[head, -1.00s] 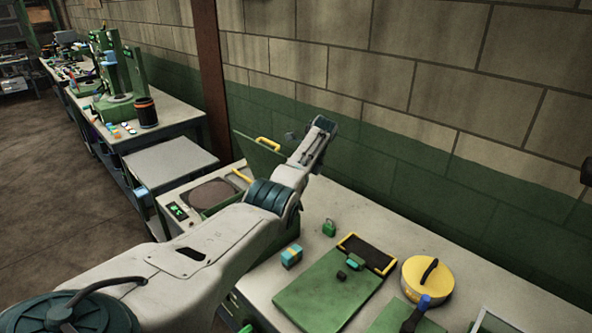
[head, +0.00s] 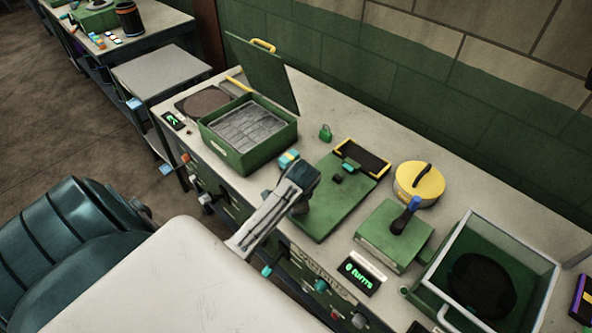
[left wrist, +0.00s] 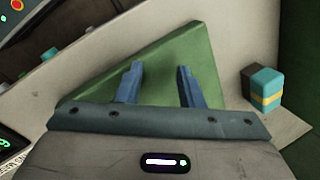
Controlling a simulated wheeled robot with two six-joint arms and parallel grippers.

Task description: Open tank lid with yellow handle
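The tank (head: 243,150) is an open green box holding a grey ribbed block, at the back left of the bench. Its green lid (head: 262,75) stands raised and tilted back, with a yellow handle (head: 263,45) on its top edge. My left gripper (head: 300,204) is to the right of and nearer than the tank, apart from it, over the left side of a green board (head: 330,205). In the left wrist view its two blue fingers (left wrist: 160,72) are spread with nothing between them, above the green board (left wrist: 180,50). My right gripper is not in view.
A blue-and-yellow block (head: 288,158) and a green padlock-shaped piece (head: 325,132) lie between tank and board. A yellow round lid (head: 419,182), a green box with a blue-knobbed lever (head: 394,236) and a glass-walled bin (head: 500,270) are at the right.

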